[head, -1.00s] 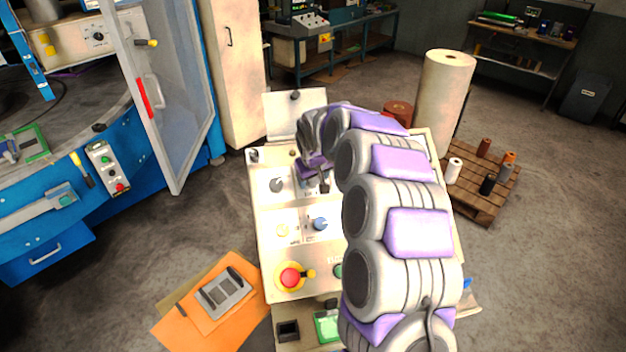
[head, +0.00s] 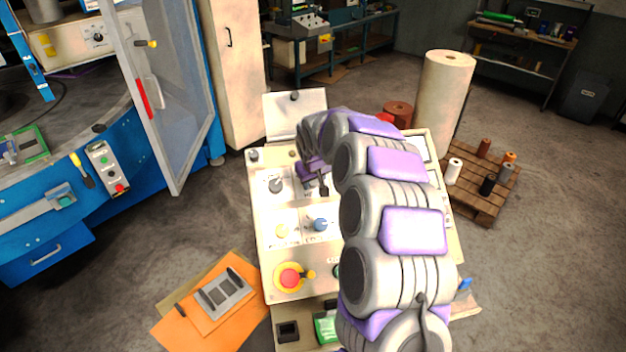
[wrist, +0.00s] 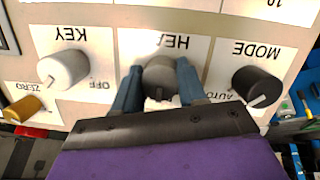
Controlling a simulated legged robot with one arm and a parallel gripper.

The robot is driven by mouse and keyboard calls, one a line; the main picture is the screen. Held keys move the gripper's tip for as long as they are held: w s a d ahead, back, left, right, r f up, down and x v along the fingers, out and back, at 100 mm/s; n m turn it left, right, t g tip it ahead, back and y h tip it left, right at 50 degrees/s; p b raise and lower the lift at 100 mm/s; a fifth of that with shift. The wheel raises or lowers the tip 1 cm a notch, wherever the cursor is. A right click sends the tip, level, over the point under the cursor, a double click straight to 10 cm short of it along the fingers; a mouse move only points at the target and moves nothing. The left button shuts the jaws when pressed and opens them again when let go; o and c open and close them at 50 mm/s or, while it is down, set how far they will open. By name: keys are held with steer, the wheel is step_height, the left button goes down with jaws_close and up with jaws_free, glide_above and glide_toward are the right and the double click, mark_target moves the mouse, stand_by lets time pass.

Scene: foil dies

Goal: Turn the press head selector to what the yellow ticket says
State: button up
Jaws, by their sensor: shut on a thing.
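The press head selector (wrist: 160,76) is a grey round knob in the wrist view, on a white plate whose label is upside down and partly covered, reading "HEA". My gripper (wrist: 158,84) has its two blue fingers on either side of this knob, shut on it. A pale pointer mark shows on the knob's lower side, but the position words around it are hidden by the fingers and the gripper body. In the head view my gripper (head: 314,176) is at the upper part of the control panel (head: 262,238), and my arm covers much of the panel. I cannot make out a yellow ticket.
The wrist view shows a pale KEY knob (wrist: 63,69) and a black MODE knob (wrist: 256,85) close beside my gripper. In the head view a red emergency button (head: 290,278) and blue knob (head: 320,225) sit lower on the panel. A white roll (head: 445,95) stands behind.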

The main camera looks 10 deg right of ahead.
steer(key=shift+c, duration=0.6)
steer(key=shift+n, duration=0.3)
steer(key=n+p, duration=0.3)
steer(key=n, duration=0.1)
steer(key=shift+r+h, duration=0.1)
steer(key=shift+h, duration=0.3)
steer(key=shift+n+t+h+p, duration=0.35)
steer(key=shift+n+p, duration=0.95)
steer(key=shift+n, duration=0.6)
steer(key=o, duration=1.1)
steer(key=shift+c, duration=0.2)
steer(key=v, duration=1.7)
steer(key=shift+s, duration=0.25)
